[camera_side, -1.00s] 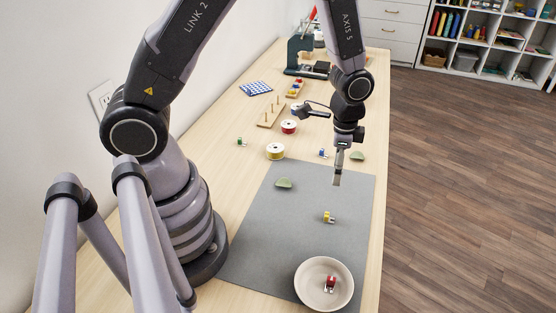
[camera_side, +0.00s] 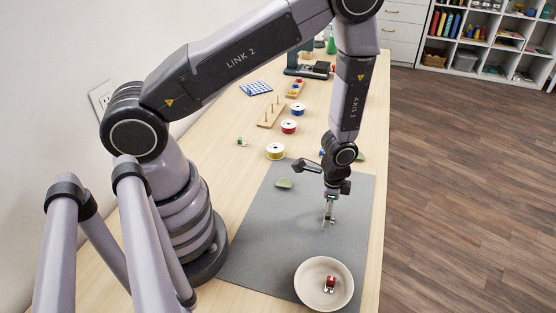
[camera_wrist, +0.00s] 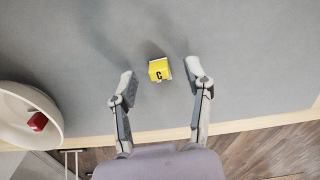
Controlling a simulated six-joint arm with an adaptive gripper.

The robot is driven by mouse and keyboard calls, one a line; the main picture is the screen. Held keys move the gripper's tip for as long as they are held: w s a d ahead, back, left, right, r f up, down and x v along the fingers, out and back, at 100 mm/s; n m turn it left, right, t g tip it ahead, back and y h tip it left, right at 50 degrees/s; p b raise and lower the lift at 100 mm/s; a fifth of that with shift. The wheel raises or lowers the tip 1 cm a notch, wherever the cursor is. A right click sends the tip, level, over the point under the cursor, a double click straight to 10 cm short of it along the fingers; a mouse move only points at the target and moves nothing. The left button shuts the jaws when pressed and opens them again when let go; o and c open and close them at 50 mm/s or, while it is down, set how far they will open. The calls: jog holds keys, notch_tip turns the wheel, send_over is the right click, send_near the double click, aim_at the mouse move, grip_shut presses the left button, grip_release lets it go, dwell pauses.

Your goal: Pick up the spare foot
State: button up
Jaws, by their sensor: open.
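A small yellow foot marked "C" (camera_wrist: 159,69) lies on the grey mat (camera_side: 280,235). In the wrist view it sits between the fingertips of my gripper (camera_wrist: 161,80), slightly beyond their line, with mat showing on both sides of it. My gripper is open and empty. In the side view my gripper (camera_side: 329,214) is low over the mat and hides the yellow foot. A red foot (camera_side: 330,284) lies in the round pale dish (camera_side: 302,291) at the front of the mat; it also shows in the wrist view (camera_wrist: 38,121). A green foot (camera_side: 241,142) lies on the wood farther back.
Yellow (camera_side: 275,152), red (camera_side: 288,127) and blue (camera_side: 298,109) spools stand behind the mat. The dish is the nearest obstacle. The table's edge runs along the right.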

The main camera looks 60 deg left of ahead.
jog(key=shift+f, duration=0.25)
jog(key=c, duration=0.8)
jog(key=shift+c, duration=0.2)
